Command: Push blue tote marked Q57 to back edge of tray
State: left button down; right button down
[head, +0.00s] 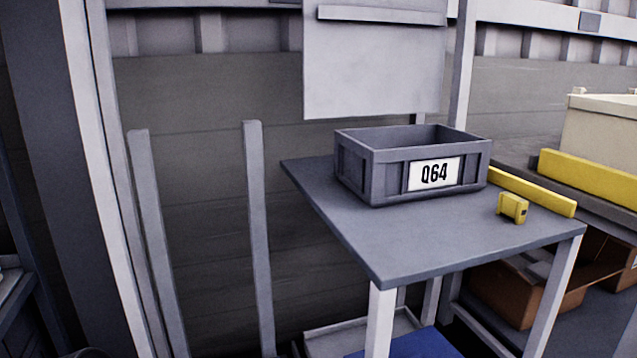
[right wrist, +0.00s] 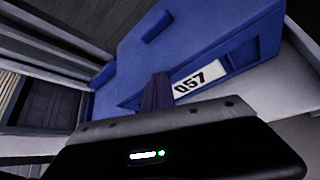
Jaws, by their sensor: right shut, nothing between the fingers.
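The blue tote marked Q57 (right wrist: 215,50) fills the upper middle of the right wrist view, tilted in the picture, with its white label facing me. My right gripper (right wrist: 158,88) is shut and empty, its fingers in front of the tote beside the label; I cannot tell whether they touch it. In the head view, a blue surface (head: 415,345) shows at the bottom edge below the table, perhaps part of this tote. Beside it is a grey rim (head: 345,325), perhaps the tray. My left gripper is not in view.
A grey tote marked Q64 (head: 380,180) stands on the grey table (head: 400,245), with a small yellow object (head: 512,208) to its right. The table's legs stand near the blue surface. A cardboard box (head: 520,300) lies at the lower right.

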aim_at(406, 357)
jog(key=shift+w, duration=0.15)
jog(key=shift+w+a+p, duration=0.15)
jog(key=shift+w+a, duration=0.5)
jog(key=shift+w, duration=1.15)
jog(key=shift+w+a+p, duration=0.2)
jog(key=shift+w+a, duration=0.5)
jog(key=shift+w, duration=1.1)
jog(key=shift+w+a+p, duration=0.15)
jog(key=shift+w+a, duration=0.5)
jog(key=shift+w, duration=1.15)
jog(key=shift+w+a, duration=0.25)
jog(key=shift+w, duration=0.45)
jog(key=shift+w+a, duration=0.25)
jog(key=shift+w, duration=0.4)
jog(key=shift+w+a, duration=0.25)
jog(key=shift+w, duration=0.5)
jog(key=shift+w+a, duration=0.2)
jog(key=shift+w, duration=0.5)
jog(key=shift+s+d, duration=0.1)
jog(key=shift+s, duration=0.05)
jog(key=shift+s+d, duration=0.2)
jog(key=shift+s, duration=0.35)
jog(key=shift+s+d, duration=0.15)
jog(key=shift+s, duration=0.35)
